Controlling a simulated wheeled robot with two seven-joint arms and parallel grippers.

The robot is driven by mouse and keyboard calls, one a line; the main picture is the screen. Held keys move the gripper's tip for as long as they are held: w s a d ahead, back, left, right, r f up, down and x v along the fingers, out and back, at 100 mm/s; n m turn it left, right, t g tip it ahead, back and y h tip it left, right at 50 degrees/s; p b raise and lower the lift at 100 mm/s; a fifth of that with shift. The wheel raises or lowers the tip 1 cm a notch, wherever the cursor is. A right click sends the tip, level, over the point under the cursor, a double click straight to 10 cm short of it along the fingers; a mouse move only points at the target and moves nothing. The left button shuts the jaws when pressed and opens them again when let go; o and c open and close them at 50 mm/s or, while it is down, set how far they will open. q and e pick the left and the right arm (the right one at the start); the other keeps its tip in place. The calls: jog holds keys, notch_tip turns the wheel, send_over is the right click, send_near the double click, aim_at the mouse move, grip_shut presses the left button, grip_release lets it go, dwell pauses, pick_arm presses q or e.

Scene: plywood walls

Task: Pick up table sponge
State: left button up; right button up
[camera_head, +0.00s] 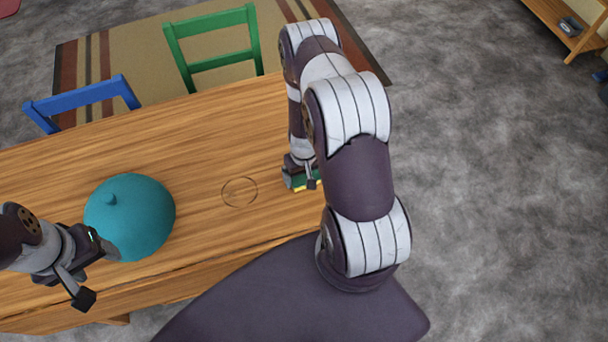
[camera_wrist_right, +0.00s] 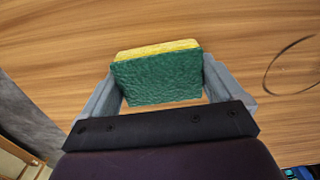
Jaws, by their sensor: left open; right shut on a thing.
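The sponge (camera_wrist_right: 158,78) is green on one face and yellow on the other. In the right wrist view it sits between the two fingers of my right gripper (camera_wrist_right: 160,85), which is shut on it. In the head view the sponge (camera_head: 299,181) shows as a small green and yellow piece at the table's right end, partly hidden by my right gripper (camera_head: 303,178). I cannot tell whether it touches the tabletop. My left gripper (camera_head: 97,273) is open and empty at the lower left, beside the teal hat.
A teal rounded hat (camera_head: 130,217) lies on the wooden table (camera_head: 200,140). A dark ring mark (camera_head: 239,192) is on the tabletop. A blue chair (camera_head: 82,97) and a green chair (camera_head: 213,48) stand at the far side. A shelf (camera_head: 572,28) stands at upper right.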

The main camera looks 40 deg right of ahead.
aim_at(305, 175)
notch_tip(305, 175, up, 4)
jog(key=shift+s+r, duration=0.1)
jog(key=shift+s, duration=0.05)
jog(key=s+a+r+b, duration=0.1)
jog(key=s+r, duration=0.2)
jog(key=s, duration=0.2)
jog(key=s+r+b, duration=0.2)
jog(key=s+r, duration=0.1)
jog(key=s, duration=0.3)
jog(key=shift+a+r, duration=0.4)
jog(key=shift+o, duration=0.5)
jog(key=shift+s, duration=0.1)
